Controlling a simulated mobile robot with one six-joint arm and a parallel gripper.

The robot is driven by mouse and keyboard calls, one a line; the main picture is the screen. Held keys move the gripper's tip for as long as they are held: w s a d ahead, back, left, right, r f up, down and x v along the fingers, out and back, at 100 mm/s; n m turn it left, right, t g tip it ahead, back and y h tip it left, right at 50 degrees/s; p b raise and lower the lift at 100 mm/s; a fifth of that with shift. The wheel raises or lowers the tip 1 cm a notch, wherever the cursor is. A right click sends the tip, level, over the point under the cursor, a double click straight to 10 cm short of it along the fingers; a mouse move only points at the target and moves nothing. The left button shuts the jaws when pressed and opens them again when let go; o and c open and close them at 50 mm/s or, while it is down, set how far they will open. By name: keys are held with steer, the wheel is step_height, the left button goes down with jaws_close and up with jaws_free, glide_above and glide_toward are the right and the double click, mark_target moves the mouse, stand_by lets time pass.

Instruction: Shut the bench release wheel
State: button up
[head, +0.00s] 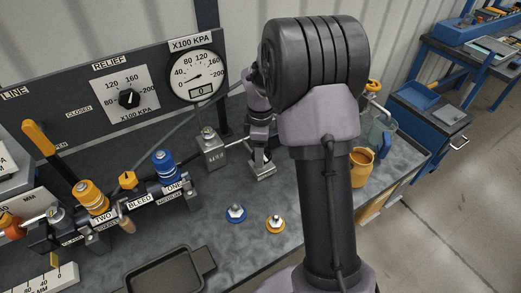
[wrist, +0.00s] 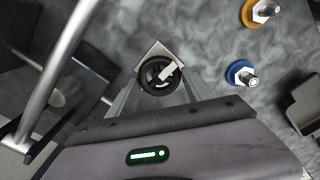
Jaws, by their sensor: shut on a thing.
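The bench release wheel (wrist: 160,73) is a small dark round wheel with a pale bar across it. In the wrist view it sits over a light square metal base (wrist: 153,47). That base also shows on the bench in the head view (head: 262,175). My gripper (head: 261,157) points down at the base, and its two fingers (wrist: 160,88) reach to the wheel from either side in the wrist view. The jaws are shut on the wheel. In the head view the wheel is mostly hidden by my gripper. How far it is turned cannot be told.
A blue coupler (head: 236,213) and a yellow coupler (head: 275,224) stand on the bench. A grey metal block (head: 211,150) stands left of my gripper. A round gauge (head: 196,77) reads low behind. An orange mug (head: 362,168) and a dark tray (head: 165,275) are nearby.

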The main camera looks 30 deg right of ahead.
steer(key=m+p, duration=0.1)
steer(key=m, duration=0.3)
steer(key=shift+r+p, duration=0.1)
steer(key=shift+p, duration=0.25)
steer(key=m+p, duration=0.1)
steer(key=m, duration=0.4)
steer(key=shift+w+d, duration=0.1)
steer(key=m, duration=0.4)
steer(key=shift+d+m, duration=0.1)
steer(key=shift+m, duration=0.2)
steer(key=m, duration=0.4)
steer(key=m+b, duration=0.1)
steer(key=m, duration=0.4)
steer(key=shift+d, duration=0.1)
steer(key=m+b, duration=0.1)
steer(key=m, duration=0.3)
steer(key=shift+m, duration=0.3)
steer(key=m+b, duration=0.1)
steer(key=m, duration=0.3)
steer(key=shift+s, duration=0.2)
steer(key=shift+m+b, duration=0.6)
steer(key=shift+m, duration=1.5)
steer(key=shift+s, duration=0.1)
